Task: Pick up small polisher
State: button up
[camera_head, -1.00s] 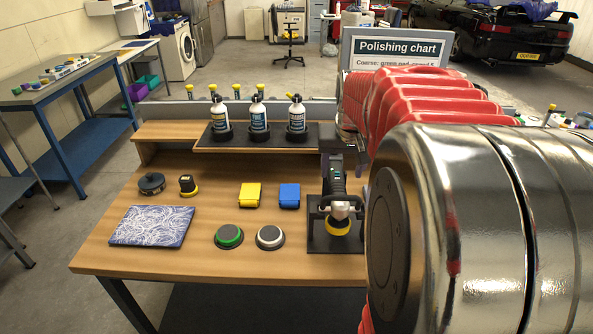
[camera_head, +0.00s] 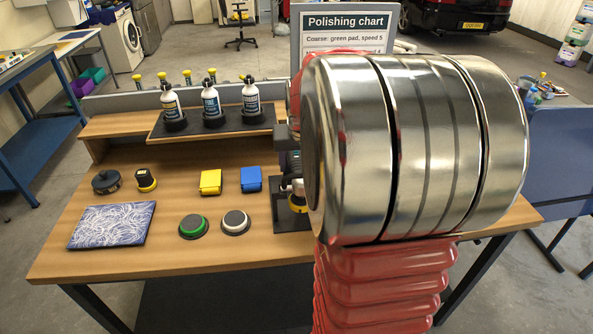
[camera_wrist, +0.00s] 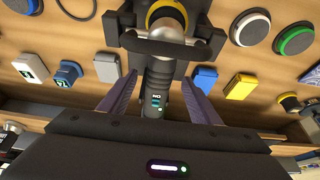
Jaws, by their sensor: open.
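The small polisher (camera_head: 298,203) stands on a black stand (camera_head: 281,222) on the wooden bench, with a yellow pad low down and a silver head. In the head view my arm hides much of it. In the wrist view its dark handle (camera_wrist: 158,88) with a small lit display runs up to the silver head (camera_wrist: 166,30). My gripper (camera_wrist: 159,78) is open, with one purple-grey finger on each side of the handle. A gap shows on both sides, wider at the fingertips' right. The gripper's fingers are hidden in the head view.
Left of the stand lie a grey pad (camera_head: 236,221), a green-ringed pad (camera_head: 193,226), yellow (camera_head: 210,181) and blue (camera_head: 251,178) blocks, and a black-and-yellow item (camera_head: 146,180). White bottles (camera_head: 211,104) stand on a shelf behind. The bench front (camera_head: 160,260) is clear.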

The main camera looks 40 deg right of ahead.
jog(key=shift+x, duration=1)
jog(key=shift+w+r, duration=0.1)
jog(key=shift+r, duration=0.05)
grip_shut()
notch_tip(320, 180, up, 10)
dwell(0.9)
dwell(0.3)
